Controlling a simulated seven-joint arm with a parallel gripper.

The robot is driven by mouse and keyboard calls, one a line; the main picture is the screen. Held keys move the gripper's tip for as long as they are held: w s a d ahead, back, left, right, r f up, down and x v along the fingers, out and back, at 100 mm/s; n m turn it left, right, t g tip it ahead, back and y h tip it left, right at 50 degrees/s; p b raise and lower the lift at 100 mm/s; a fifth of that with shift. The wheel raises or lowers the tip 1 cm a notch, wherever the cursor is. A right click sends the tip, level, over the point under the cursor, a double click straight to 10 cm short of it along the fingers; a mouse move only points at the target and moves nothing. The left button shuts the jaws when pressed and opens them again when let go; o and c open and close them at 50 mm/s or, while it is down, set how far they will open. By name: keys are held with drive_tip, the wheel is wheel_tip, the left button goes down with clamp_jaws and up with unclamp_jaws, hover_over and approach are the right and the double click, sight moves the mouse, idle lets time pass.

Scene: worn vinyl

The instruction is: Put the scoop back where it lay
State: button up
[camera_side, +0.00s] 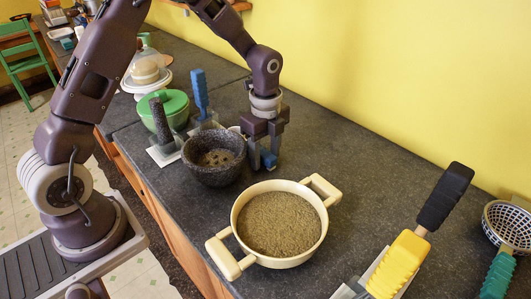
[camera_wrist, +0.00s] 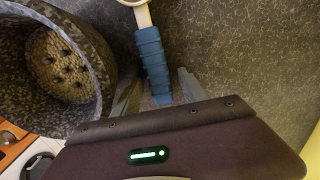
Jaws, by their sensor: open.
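A blue-handled utensil, which looks like the scoop, lies on the dark countertop; its ribbed blue handle (camera_wrist: 152,58) runs down the wrist view. Its pale head is cut off at the top edge there. In the side view a bit of the blue handle (camera_side: 269,160) shows low at my fingers. My gripper (camera_side: 264,155) points down at the counter, just right of the stone mortar. It is open, with one finger on each side of the handle's end in the wrist view (camera_wrist: 158,92). I cannot tell whether the fingers touch it.
The dark stone mortar (camera_side: 214,172) stands close on the left. A cream two-handled pot (camera_side: 240,237) of grain is in front.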

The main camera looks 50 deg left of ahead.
idle(0.3)
drive_tip(key=shift+r, duration=4)
drive_tip(key=shift+r, duration=0.1)
drive_tip(key=s+d+r+n+t, duration=0.1)
drive_tip(key=s+r+n+t, duration=0.1)
drive_tip(key=s+r+n, duration=0.8)
drive_tip(key=s+d+r+n+t, duration=0.1)
drive_tip(key=s+r+n+t, duration=0.2)
drive_tip(key=s+n, duration=0.5)
drive_tip(key=s, duration=0.7)
drive_tip(key=shift+s+t, duration=0.2)
drive_tip(key=shift+t, duration=0.1)
